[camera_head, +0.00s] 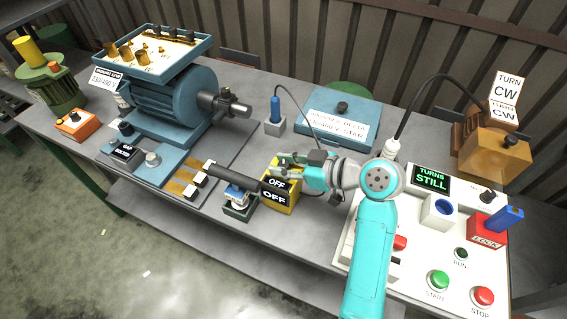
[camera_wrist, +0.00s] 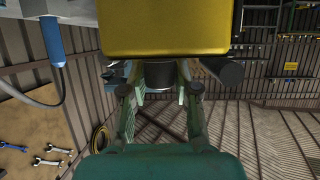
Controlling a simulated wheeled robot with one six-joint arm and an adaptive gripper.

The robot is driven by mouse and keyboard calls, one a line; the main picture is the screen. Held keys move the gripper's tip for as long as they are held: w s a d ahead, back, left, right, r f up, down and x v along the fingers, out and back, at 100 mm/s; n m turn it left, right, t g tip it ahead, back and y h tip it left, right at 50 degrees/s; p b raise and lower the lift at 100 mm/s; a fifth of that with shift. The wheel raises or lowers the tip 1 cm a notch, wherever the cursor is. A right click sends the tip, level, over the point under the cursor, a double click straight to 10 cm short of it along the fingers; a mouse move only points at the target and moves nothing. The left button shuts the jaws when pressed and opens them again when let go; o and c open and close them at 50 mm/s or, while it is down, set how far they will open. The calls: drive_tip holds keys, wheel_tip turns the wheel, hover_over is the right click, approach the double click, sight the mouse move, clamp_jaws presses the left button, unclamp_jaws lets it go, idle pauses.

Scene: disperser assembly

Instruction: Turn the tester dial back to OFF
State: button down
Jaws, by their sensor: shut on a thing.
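The tester is a yellow box (camera_head: 286,200) at the front edge of the table, with black labels that read OFF. Its yellow body (camera_wrist: 165,28) fills the top of the wrist view. My gripper (camera_head: 279,166) reaches it from the right. In the wrist view its two fingers (camera_wrist: 160,92) close on the dial, a dark round knob (camera_wrist: 160,75) under the yellow body. In the head view my gripper hides the dial, so its pointer cannot be read.
A dark grey bar (camera_head: 233,178) runs close on the tester's left, and a small dark green block (camera_head: 238,212) stands beside it. A blue motor (camera_head: 175,98) stands at the left, a white control panel (camera_head: 415,286) at the right. A blue probe (camera_head: 275,110) stands behind.

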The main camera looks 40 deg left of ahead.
drive_tip(key=c, duration=0.8)
unclamp_jaws()
drive_tip(key=shift+c, duration=0.2)
drive_tip(key=v, duration=1.2)
drive_tip(key=shift+o, duration=0.2)
